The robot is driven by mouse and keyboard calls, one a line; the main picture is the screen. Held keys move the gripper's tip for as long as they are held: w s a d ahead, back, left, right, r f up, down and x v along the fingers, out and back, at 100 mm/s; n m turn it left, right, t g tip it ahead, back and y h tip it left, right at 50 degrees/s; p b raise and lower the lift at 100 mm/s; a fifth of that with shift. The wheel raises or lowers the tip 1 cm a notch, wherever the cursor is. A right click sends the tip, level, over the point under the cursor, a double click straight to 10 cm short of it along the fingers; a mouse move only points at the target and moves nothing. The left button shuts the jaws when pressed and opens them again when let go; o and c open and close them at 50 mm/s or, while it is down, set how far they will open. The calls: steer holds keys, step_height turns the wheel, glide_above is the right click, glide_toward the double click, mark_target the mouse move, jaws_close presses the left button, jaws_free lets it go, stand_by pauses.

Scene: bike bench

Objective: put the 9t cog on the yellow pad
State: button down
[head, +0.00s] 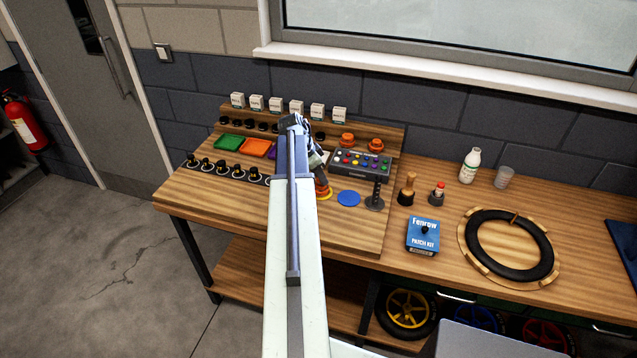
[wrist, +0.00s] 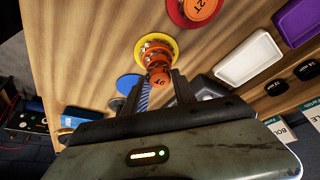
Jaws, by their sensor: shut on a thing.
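The 9t cog (wrist: 159,75) has an orange knob marked 9T, with a metallic toothed part beyond it, in the wrist view. My gripper (wrist: 161,80) is shut on its knob. The cog is over the yellow pad (wrist: 173,47); I cannot tell whether it touches it. In the head view the yellow pad (head: 327,196) shows as a thin rim under the orange cog (head: 321,184), just right of my arm. My gripper (head: 318,165) is partly hidden there.
A 12T cog (wrist: 200,9) sits on a red pad (wrist: 176,14) beside the yellow one. A blue pad (head: 348,198) lies empty to the right, with a dark post stand (head: 375,201) beyond. A button box (head: 362,162) stands behind. Green (head: 229,143) and orange trays (head: 255,148) are left.

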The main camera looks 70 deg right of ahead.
steer(key=shift+f, duration=0.45)
steer(key=c, duration=1)
jaws_free()
steer(key=shift+r, duration=0.15)
steer(key=shift+r+p, duration=0.3)
steer(key=shift+p, duration=0.2)
steer(key=p+v, duration=1)
steer(key=v, duration=0.1)
steer(key=shift+w+a+r+p, duration=0.15)
steer(key=shift+r+p, duration=0.05)
steer(key=shift+p, duration=0.1)
